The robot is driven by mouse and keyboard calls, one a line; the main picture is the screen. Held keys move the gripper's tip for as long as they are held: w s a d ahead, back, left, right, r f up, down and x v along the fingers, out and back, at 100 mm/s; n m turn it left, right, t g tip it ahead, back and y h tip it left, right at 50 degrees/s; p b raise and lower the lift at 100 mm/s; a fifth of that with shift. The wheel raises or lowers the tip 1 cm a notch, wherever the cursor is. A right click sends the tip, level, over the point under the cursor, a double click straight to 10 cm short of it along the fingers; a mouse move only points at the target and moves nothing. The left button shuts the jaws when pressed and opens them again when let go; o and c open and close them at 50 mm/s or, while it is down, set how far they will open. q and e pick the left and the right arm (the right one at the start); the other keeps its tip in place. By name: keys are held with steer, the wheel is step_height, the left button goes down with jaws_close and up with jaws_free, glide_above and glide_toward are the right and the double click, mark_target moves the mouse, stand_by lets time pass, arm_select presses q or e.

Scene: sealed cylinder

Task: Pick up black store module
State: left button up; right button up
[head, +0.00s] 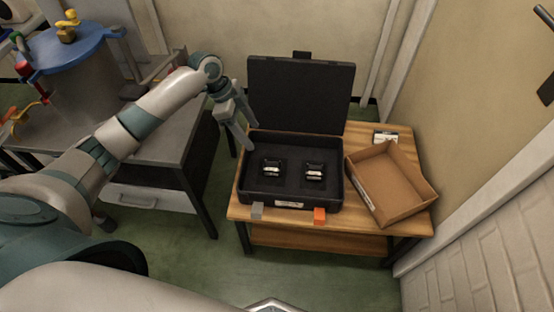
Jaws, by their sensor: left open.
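Two small black modules with silvery bands sit in the foam of an open black case on a wooden table. One is the left module (271,168) and the other is the right module (314,173). I cannot tell which is the black store module. The case (290,201) has its lid (300,95) raised at the back. My left gripper (246,132) is open and empty, pointing down by the case's back left corner, beside the lid. It is apart from both modules. My right gripper is not in view.
An open cardboard box (422,196) lies on the table right of the case, with a small white-and-green box (386,137) behind it. An orange tag (320,215) and a grey tag (257,211) are at the case front. A grey workbench (165,140) with a blue-topped cylinder (75,48) stands left.

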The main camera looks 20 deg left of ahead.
arm_select(q)
steer(key=shift+w+r, duration=0.1)
steer(key=shift+r, duration=0.1)
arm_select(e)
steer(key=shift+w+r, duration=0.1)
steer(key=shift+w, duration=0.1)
arm_select(q)
glide_above(272, 161)
steer(key=a, duration=0.2)
steer(key=f, duration=1)
steer(key=shift+s+f, duration=0.2)
steer(key=shift+s, duration=0.2)
steer(key=shift+d+f, duration=0.1)
steer(key=shift+f, duration=0.35)
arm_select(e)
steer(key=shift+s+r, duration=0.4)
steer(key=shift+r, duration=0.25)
arm_select(q)
steer(key=shift+d, duration=0.1)
